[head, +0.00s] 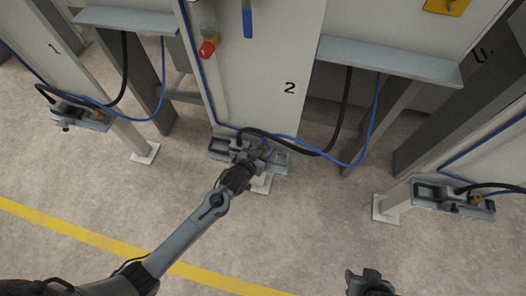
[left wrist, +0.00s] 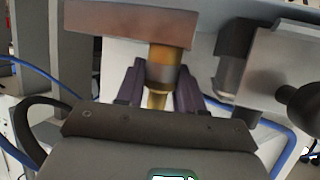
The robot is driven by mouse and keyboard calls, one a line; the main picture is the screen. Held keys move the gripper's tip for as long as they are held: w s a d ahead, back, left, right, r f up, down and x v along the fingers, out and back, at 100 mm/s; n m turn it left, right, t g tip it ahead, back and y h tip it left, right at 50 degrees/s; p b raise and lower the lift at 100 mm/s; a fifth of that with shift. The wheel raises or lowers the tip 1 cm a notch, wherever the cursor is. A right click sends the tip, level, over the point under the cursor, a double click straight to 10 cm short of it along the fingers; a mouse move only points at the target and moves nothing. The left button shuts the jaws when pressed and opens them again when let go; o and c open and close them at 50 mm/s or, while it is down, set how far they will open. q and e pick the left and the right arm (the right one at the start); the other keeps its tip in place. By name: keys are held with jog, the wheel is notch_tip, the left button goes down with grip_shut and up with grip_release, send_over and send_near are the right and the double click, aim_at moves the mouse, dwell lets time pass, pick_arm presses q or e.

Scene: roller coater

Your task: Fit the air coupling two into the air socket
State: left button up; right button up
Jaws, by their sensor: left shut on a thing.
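My left gripper (head: 260,153) is at the bracket below the panel marked 2. In the left wrist view its two dark fingers (left wrist: 161,88) are shut on the air coupling two (left wrist: 162,72), a brass cylinder with a grey band. The coupling stands upright in the picture, its upper end against or just under a brownish block (left wrist: 130,24). I cannot tell whether that block holds the air socket, or whether the coupling is seated. In the head view the gripper hides most of the coupling. My right gripper (head: 370,279) is partly in view at the bottom edge, away from the panel; its jaws are unclear.
A grey bracket (head: 219,154) with a blue hose (head: 310,146) and a black hose (head: 345,110) surrounds the left gripper. A dark cylinder (left wrist: 229,72) and a grey block (left wrist: 285,62) are close on the right. Similar brackets stand at left (head: 95,123) and right (head: 429,197). The floor in front is clear.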

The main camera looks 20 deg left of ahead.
pick_arm(q)
jog(key=shift+f, duration=0.45)
jog(key=o, duration=0.8)
jog(key=shift+f, duration=0.1)
jog(key=shift+s+r, duration=0.2)
jog(key=shift+r, duration=0.1)
jog(key=s+a+r+g+p, duration=0.1)
jog(key=s+r+g, duration=0.2)
jog(key=s, duration=0.6)
jog(key=s+a+r+g+y+p, duration=0.1)
jog(key=s+a+r+g+p, duration=0.1)
jog(key=s, duration=0.8)
jog(key=s+a+r+g+p, duration=0.1)
jog(key=s+r+g, duration=0.3)
jog(key=s, duration=0.6)
jog(key=shift+a+r+g+y+p, duration=0.15)
jog(key=shift+a+r, duration=0.1)
jog(key=shift+r, duration=0.35)
jog(key=shift+a+r+g+y+p, duration=0.15)
jog(key=shift+a+r, duration=0.1)
jog(key=shift+r, duration=0.35)
